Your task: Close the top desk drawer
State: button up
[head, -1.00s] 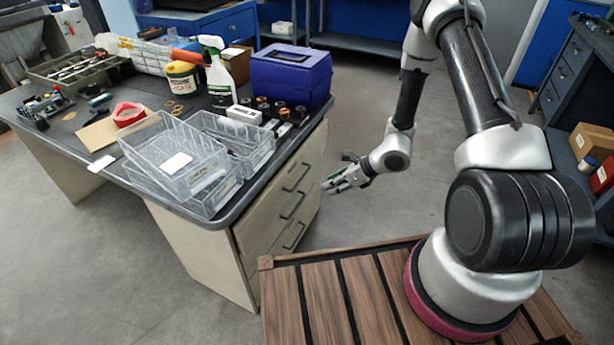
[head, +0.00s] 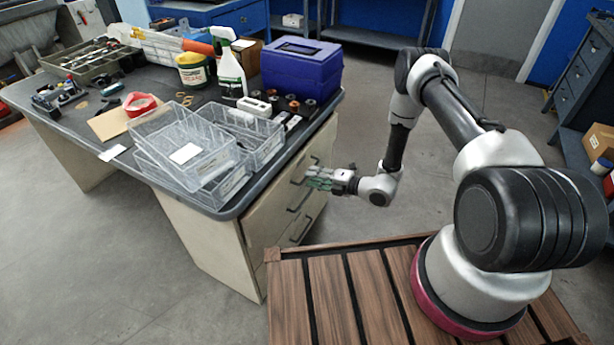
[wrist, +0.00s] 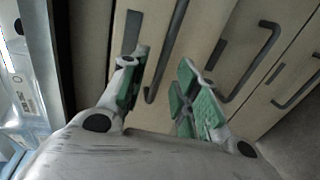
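The desk (head: 225,208) has a stack of pale drawers with dark bar handles on its right side. The top drawer (wrist: 126,18) is just under the dark desktop edge, and its handle (wrist: 168,62) shows in the wrist view. I cannot tell how far this drawer stands out. My gripper (head: 312,180) is in front of the upper drawers in the head view. In the wrist view its two green-padded fingers (wrist: 162,95) are apart with nothing held. The top handle lies beyond the gap between them; contact cannot be told.
Two lower handles (wrist: 250,62) stick out to the right in the wrist view. Clear bins (head: 195,165), a purple box (head: 302,75) and a spray bottle (head: 231,75) stand on the desktop. The floor (head: 425,165) right of the drawers is open.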

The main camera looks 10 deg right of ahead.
aim_at(298, 173)
jog(key=shift+x, duration=1.65)
grip_shut()
jog(key=shift+r+x, duration=0.15)
jog(key=shift+x, duration=0.5)
jog(key=shift+r+x, duration=0.15)
jog(key=shift+x, duration=0.55)
grip_release()
jog(key=shift+a, duration=0.1)
jog(key=v, duration=1.2)
jog(key=shift+w, duration=0.1)
